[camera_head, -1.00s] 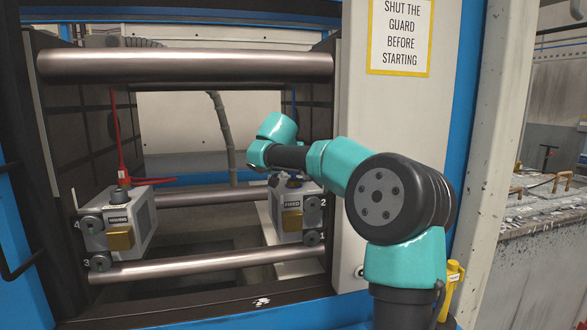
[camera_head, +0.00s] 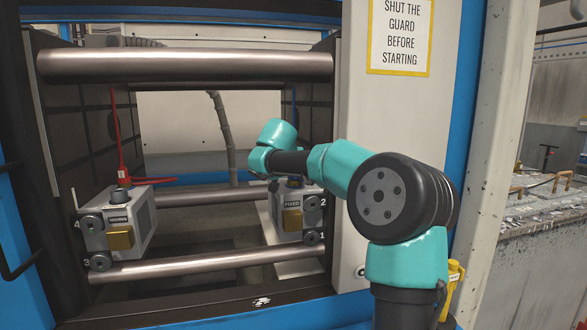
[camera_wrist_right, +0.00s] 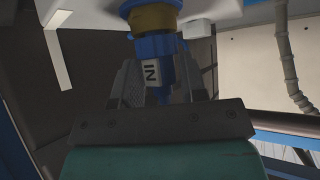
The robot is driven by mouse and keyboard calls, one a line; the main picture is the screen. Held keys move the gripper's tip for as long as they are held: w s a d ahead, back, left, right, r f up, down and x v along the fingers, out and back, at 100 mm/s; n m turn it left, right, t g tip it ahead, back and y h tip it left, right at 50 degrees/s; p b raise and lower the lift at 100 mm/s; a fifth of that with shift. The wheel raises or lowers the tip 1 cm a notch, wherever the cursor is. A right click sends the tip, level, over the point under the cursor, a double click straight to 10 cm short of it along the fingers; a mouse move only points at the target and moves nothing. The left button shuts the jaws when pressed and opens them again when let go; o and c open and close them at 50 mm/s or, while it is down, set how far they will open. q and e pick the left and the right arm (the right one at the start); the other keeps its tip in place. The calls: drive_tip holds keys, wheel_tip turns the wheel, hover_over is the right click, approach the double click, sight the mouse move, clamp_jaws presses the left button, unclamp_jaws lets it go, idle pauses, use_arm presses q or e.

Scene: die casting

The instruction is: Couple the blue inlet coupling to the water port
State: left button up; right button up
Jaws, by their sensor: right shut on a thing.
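The blue inlet coupling (camera_wrist_right: 153,72), with a white "IN" label, is between the fingers of my right gripper (camera_wrist_right: 158,86) in the right wrist view. The gripper is shut on it. The coupling's far end meets a brass-coloured fitting (camera_wrist_right: 152,18) with a blue part above it; I cannot tell whether the joint is seated. In the head view my right arm reaches to the top of the block marked "FIXED" (camera_head: 291,220). The coupling is not distinguishable there, and the gripper is mostly hidden behind my arm. My left gripper is not in view.
A second block (camera_head: 118,240) stands at the left with a red hose (camera_head: 117,140) on top. Round tie bars (camera_head: 190,67) cross the machine opening above and below. A grey hose (camera_head: 223,135) hangs behind. Open space lies between the blocks.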

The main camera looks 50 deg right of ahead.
drive_tip(key=shift+f, duration=0.15)
drive_tip(key=o, duration=1.1)
wheel_tip(320, 180, up, 8)
drive_tip(key=s+a, duration=0.1)
drive_tip(key=a, duration=0.1)
idle(0.8)
